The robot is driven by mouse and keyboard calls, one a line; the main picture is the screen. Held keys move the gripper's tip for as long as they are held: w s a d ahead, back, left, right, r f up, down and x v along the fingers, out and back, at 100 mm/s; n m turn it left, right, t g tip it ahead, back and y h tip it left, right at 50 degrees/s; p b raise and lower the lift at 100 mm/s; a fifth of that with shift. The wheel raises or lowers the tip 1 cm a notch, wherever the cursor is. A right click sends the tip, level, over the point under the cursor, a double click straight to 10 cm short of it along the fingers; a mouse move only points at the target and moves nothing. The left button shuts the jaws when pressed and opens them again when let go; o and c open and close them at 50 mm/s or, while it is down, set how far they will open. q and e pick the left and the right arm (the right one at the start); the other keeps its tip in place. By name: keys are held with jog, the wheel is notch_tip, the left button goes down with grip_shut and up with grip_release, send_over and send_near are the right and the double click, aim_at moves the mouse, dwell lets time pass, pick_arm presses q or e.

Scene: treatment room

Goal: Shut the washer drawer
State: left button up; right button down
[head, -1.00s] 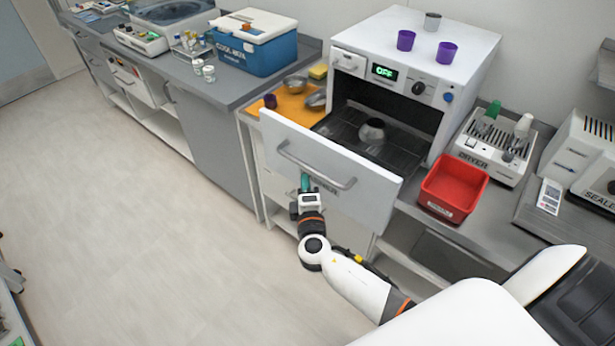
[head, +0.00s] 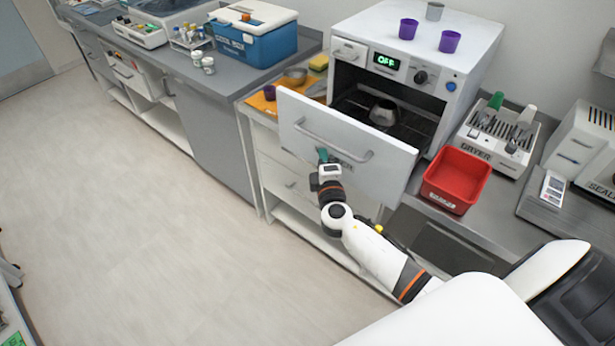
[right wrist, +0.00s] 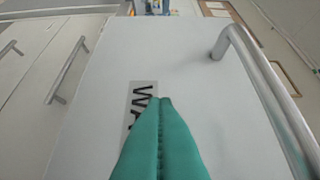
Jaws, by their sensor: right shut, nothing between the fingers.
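The washer (head: 462,50) is a white box on the counter with an "OFF" display. Its drawer (head: 390,160) is pulled partly out, with a white front panel and a grey bar handle, and a grey metal vessel (head: 383,112) stands on the dark rack inside. My right gripper (head: 322,155) is shut and empty, with its green fingertips at the outer face of the drawer front, below the handle. In the right wrist view the fingertips (right wrist: 161,100) lie over the label on the panel, beside the handle (right wrist: 268,90). My left gripper is out of view.
Purple cups (head: 449,41) stand on the washer top. A red bin (head: 456,180) stands on the counter right of the drawer, near a dryer rack (head: 497,135). An orange mat (head: 262,103) with small vessels lies to the left. The floor in front is clear.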

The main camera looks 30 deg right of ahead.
jog(key=w+d+b, duration=0.2)
jog(key=d, duration=0.4)
jog(key=w+d+b, duration=0.3)
jog(key=d, duration=0.4)
jog(key=w+d+b, duration=0.2)
jog(key=w+d, duration=0.1)
jog(key=d, duration=0.4)
jog(key=shift+w+f+b, duration=0.1)
jog(key=shift+b, duration=0.25)
jog(key=shift+w+d, duration=0.1)
jog(key=shift+d, duration=0.15)
jog(key=shift+d+r, duration=0.15)
jog(key=shift+r, duration=0.15)
